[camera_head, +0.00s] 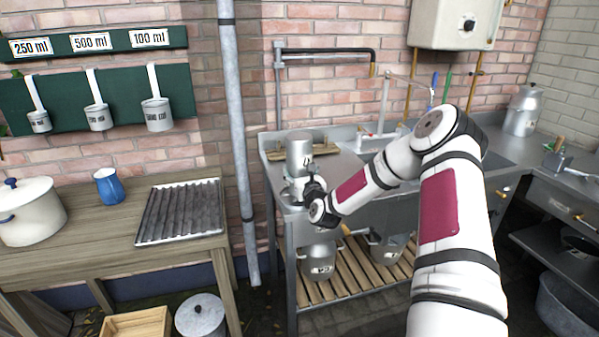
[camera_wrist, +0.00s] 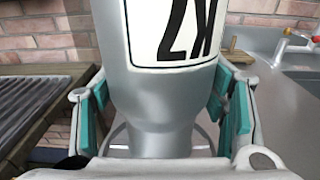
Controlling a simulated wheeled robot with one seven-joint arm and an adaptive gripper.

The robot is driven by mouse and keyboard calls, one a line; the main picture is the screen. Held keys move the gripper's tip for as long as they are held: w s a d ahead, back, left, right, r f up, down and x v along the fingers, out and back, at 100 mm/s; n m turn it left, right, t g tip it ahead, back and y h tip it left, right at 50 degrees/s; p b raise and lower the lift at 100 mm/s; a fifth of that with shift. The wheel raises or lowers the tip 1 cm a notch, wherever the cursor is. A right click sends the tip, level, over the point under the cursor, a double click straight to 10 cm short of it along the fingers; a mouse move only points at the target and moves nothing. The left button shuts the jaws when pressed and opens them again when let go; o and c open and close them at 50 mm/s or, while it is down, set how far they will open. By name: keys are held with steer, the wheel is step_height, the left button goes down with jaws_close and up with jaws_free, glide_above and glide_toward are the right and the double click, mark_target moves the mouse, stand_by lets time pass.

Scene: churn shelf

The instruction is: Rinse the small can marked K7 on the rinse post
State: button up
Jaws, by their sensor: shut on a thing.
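The small metal can (camera_head: 299,152) is upside down, its wide bottom up and its narrower neck down. In the wrist view the can (camera_wrist: 150,85) fills the middle, and its white label (camera_wrist: 175,32) reads K7 inverted. My gripper (camera_wrist: 162,105) is shut on the can, with a teal pad on either side of it. In the head view my gripper (camera_head: 313,187) is at the left end of the metal counter. A pale round fitting (camera_head: 290,193), perhaps the rinse post, shows below the can. I cannot tell whether the neck touches it.
A wooden rack (camera_head: 325,149) lies behind the can. A grey pipe with a black spout (camera_head: 372,62) reaches over the counter. Marked cans (camera_head: 320,264) stand on the slatted shelf below. A vertical pipe (camera_head: 237,130) stands left of the counter, beside the wooden table (camera_head: 110,220).

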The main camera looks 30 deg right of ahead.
steer(key=shift+r+p, duration=1.8)
steer(key=shift+r, duration=1.7)
